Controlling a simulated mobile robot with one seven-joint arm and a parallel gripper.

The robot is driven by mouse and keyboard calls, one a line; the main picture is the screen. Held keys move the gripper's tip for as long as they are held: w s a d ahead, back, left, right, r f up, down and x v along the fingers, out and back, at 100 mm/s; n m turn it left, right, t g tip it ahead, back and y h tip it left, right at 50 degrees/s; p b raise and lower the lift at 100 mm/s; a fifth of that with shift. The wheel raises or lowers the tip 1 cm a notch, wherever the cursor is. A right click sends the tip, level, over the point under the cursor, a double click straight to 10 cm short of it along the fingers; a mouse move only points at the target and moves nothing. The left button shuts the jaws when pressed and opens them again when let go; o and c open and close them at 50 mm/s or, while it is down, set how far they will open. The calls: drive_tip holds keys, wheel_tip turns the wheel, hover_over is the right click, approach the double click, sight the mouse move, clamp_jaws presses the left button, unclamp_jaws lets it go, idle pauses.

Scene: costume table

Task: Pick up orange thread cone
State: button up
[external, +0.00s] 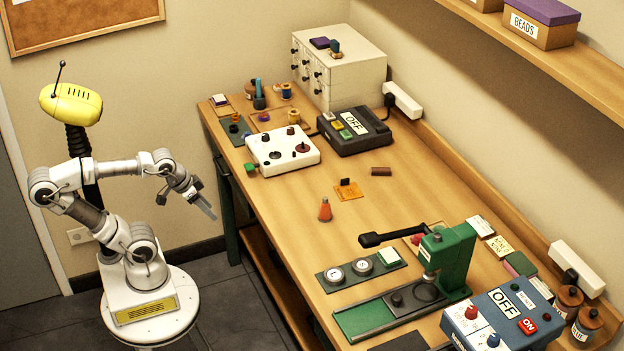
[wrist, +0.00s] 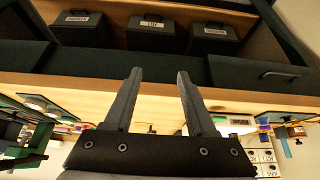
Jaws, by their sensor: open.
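The orange thread cone (external: 325,211) stands upright on the wooden table, near its front edge, about midway along. It has a wide orange body and a dark, narrow top. My gripper (external: 206,204) is off the table's front side, left of the cone and well apart from it. In the wrist view my gripper (wrist: 160,73) shows two grey fingers spread apart with nothing between them. I cannot make out the cone in the wrist view.
The wood around the cone is mostly clear. The wrist view shows dark cases (wrist: 153,34) and the table edge (wrist: 60,92).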

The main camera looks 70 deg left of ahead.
drive_tip(key=w+d+r+m+g+h+p, duration=0.1)
drive_tip(key=w+d+r+m+h+p, duration=0.15)
drive_tip(key=w+h, duration=0.2)
drive_tip(key=w+d+r+m+g+h+p, duration=0.1)
drive_tip(key=w+d+r+m+h+p, duration=0.15)
drive_tip(key=w+m, duration=0.2)
drive_tip(key=m+t+h+p, duration=0.2)
drive_tip(key=m+t+h, duration=0.2)
approach(328, 202)
drive_tip(key=x, duration=0.4)
drive_tip(key=r+x, duration=0.1)
drive_tip(key=x, duration=0.2)
drive_tip(key=shift+w+d, duration=0.1)
drive_tip(key=shift+d, duration=0.05)
drive_tip(key=shift+s+f+b+x, duration=0.1)
drive_tip(key=shift+f+x, duration=0.05)
drive_tip(key=shift+x, duration=0.75)
drive_tip(key=shift+s+f+b+x, duration=0.1)
drive_tip(key=shift+f+x, duration=0.1)
drive_tip(key=shift+x, duration=0.65)
drive_tip(key=shift+f+b+x, duration=0.1)
drive_tip(key=shift+f+x, duration=0.05)
drive_tip(key=shift+x, duration=0.75)
